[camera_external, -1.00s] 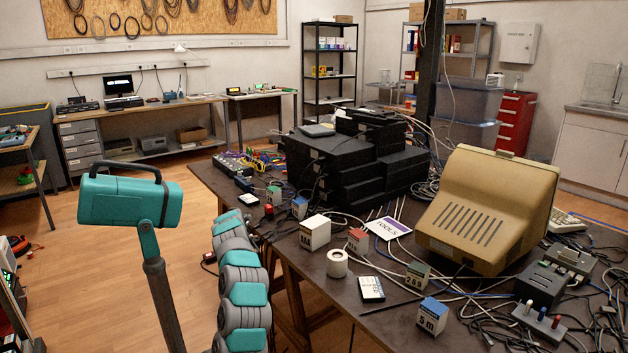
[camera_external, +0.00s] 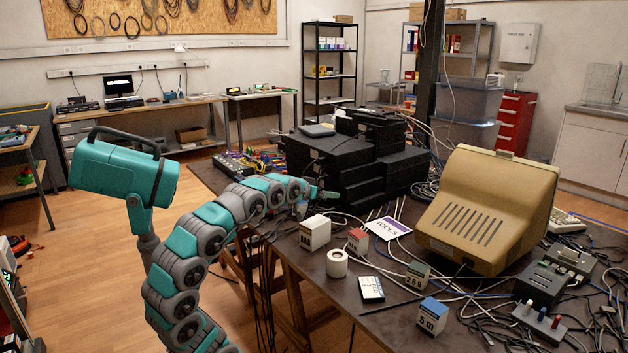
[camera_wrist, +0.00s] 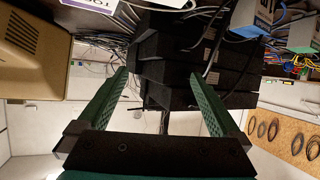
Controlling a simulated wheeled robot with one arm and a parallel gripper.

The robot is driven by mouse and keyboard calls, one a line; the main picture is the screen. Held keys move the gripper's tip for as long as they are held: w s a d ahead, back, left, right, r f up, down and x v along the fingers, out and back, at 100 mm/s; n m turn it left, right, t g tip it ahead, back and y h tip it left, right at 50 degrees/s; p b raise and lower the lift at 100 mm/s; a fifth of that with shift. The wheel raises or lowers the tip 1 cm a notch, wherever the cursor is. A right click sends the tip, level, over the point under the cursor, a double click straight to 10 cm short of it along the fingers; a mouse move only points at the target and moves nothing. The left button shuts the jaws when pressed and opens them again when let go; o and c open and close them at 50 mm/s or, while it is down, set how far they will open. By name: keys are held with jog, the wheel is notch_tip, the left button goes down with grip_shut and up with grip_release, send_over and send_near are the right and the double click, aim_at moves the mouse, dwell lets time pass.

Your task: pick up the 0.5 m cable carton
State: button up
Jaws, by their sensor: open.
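Several small cartons stand on the dark table; I cannot read "0.5 m" surely on any. A blue-and-white one (camera_external: 300,212) is partly hidden behind my arm; a blue carton (camera_wrist: 250,17) and a grey-green one (camera_wrist: 302,36) show at the top right of the wrist view. My gripper (camera_external: 322,194) is over the table edge area, near the blue-and-white carton. It is open and empty in the wrist view (camera_wrist: 161,75), its fingers wide apart, facing the black boxes.
A stack of black equipment boxes (camera_external: 345,170) stands just behind my gripper. A beige monitor (camera_external: 487,212), a "TOOLS" card (camera_external: 388,228), a white roll (camera_external: 337,263) and a flat black-and-white box (camera_external: 371,289) lie to the right. Loose cables cover much of the table.

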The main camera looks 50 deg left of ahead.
aim_at(363, 239)
jog(key=d+f+m+g+h, duration=0.1)
jog(key=d+f, duration=0.1)
jog(key=d, duration=0.2)
jog(key=d+f+m+g+h, duration=0.1)
jog(key=d+f+m+h, duration=0.1)
jog(key=d, duration=0.3)
jog(key=d+f+m+g+h, duration=0.1)
jog(key=d+f+m, duration=0.1)
jog(key=d, duration=0.3)
jog(key=shift+w+f+h+p, duration=0.25)
jog(key=shift+f+h+p, duration=0.1)
jog(key=shift+f+h, duration=0.1)
jog(key=shift+s+f+x, duration=0.15)
jog(key=shift+x, duration=1.8)
jog(key=shift+s+f+x, duration=0.1)
jog(key=shift+f+x, duration=0.05)
jog(key=shift+x, duration=1.75)
jog(key=shift+d, duration=0.1)
jog(key=shift+c, duration=0.4)
jog(key=c, duration=1.4)
jog(key=shift+r, duration=0.1)
